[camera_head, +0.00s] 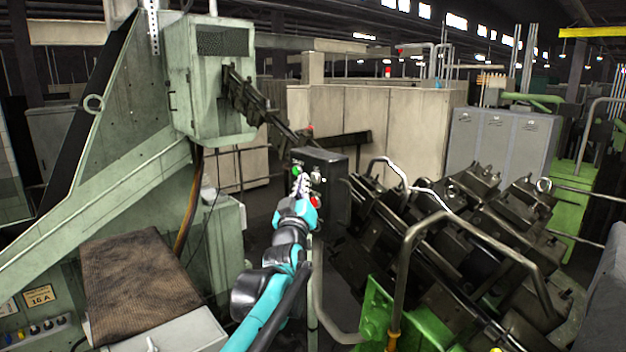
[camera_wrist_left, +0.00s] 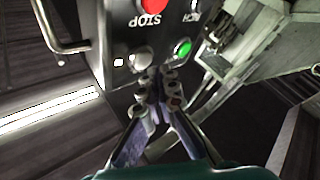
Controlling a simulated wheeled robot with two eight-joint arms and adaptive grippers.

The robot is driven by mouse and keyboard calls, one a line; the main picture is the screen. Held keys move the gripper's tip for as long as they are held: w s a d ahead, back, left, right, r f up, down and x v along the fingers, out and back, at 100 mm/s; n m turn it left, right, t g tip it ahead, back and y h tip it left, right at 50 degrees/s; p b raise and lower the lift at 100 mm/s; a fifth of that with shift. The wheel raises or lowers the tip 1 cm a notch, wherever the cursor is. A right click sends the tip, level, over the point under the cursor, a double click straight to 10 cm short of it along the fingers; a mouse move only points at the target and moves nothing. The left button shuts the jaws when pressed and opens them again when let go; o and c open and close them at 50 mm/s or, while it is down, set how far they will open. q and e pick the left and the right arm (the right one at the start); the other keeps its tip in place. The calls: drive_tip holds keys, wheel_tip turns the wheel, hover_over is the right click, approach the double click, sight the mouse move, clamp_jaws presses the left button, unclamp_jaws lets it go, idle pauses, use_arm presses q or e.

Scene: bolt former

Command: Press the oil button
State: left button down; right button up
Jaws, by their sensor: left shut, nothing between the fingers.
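A dark control box (camera_head: 336,190) stands mid-picture in the head view, and its panel (camera_wrist_left: 122,22) fills the top of the left wrist view. It carries a green button (camera_head: 297,171), also in the left wrist view (camera_wrist_left: 182,47), and a red STOP button (camera_wrist_left: 152,5). A pale grey button (camera_wrist_left: 140,62) sits beside the green one. No oil label is readable. My left gripper (camera_head: 300,186) is shut and empty, its fingertips close in front of the panel near the grey button. I cannot tell whether they touch it. My right gripper is not in view.
A bent metal handrail (camera_head: 405,260) and dark machine rails stand right of my left arm. A green machine cabinet (camera_head: 210,85) rises at the left. A brown mat (camera_head: 138,283) lies on a ledge at lower left.

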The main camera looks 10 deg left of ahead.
use_arm(q)
drive_tip(key=shift+s+a, duration=0.1)
drive_tip(key=s+a, duration=0.1)
drive_tip(key=s, duration=0.1)
drive_tip(key=s+a, duration=0.1)
drive_tip(key=a, duration=0.1)
drive_tip(key=shift+s, duration=0.4)
drive_tip(key=shift+f, duration=0.1)
idle(0.5)
drive_tip(key=s+d+f+m+g+b, duration=0.1)
drive_tip(key=s+f+g+b, duration=0.3)
drive_tip(key=s+f+b, duration=0.7)
drive_tip(key=s+d+f+m+g+h+b, duration=0.1)
drive_tip(key=s+f+b, duration=1.1)
drive_tip(key=f, duration=2.6)
drive_tip(key=s+d+f+m+g+b, duration=0.1)
drive_tip(key=s+f+m+g+b, duration=0.3)
drive_tip(key=f, duration=2)
drive_tip(key=s+g+b, duration=0.5)
drive_tip(key=s+b, duration=0.2)
drive_tip(key=b, duration=0.1)
drive_tip(key=shift+s+d+f+m+h+b, duration=0.3)
drive_tip(key=shift+s+d+h+b, duration=0.05)
drive_tip(key=shift+s+h+b, duration=0.05)
